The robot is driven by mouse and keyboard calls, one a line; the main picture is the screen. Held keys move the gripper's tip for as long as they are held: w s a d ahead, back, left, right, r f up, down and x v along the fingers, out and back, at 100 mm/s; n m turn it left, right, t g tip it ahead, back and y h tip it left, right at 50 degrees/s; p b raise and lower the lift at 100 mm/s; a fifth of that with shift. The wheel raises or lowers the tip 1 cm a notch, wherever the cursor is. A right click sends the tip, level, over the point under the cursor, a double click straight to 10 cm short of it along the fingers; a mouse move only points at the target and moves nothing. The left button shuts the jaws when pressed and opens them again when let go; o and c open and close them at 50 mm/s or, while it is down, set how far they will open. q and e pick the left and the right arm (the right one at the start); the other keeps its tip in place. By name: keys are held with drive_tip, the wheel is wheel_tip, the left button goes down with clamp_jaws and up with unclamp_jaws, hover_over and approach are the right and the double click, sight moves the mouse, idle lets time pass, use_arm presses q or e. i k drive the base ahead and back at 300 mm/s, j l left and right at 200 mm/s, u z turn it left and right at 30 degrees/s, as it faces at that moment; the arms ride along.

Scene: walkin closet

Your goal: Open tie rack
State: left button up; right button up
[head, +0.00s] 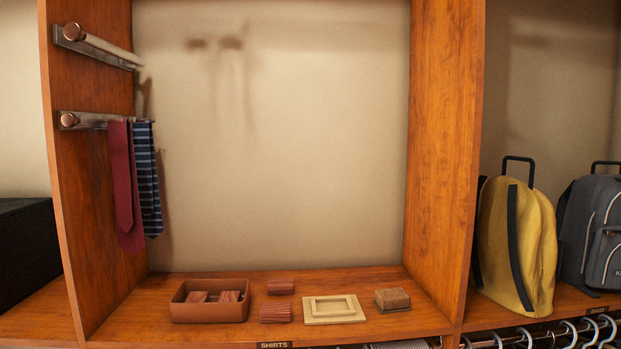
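A tie rack (95,121) is mounted on the inner face of the left wooden panel. It is a metal rail with a copper-coloured round knob (68,120) at its front end, and it lies along the panel. A dark red tie (124,190) and a dark blue striped tie (148,180) hang from its far part. Above it is a similar rail (100,45) with a copper knob (74,32) and a pale bar, with no ties on it. Neither of my grippers is in view.
The shelf (345,333) below holds a brown tray (209,313) with reddish wooden blocks, two loose blocks (280,286), a pale frame (333,323) and a brown block (392,299). A yellow backpack (527,245) and grey backpack (600,240) stand right. The space above the middle shelf is clear.

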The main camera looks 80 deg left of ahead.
sight(72, 120)
drive_tip(key=u, duration=0.45)
drive_tip(key=i+u, duration=0.15)
drive_tip(key=u, duration=0.7)
drive_tip(key=i+u, duration=0.15)
drive_tip(key=u, duration=2.55)
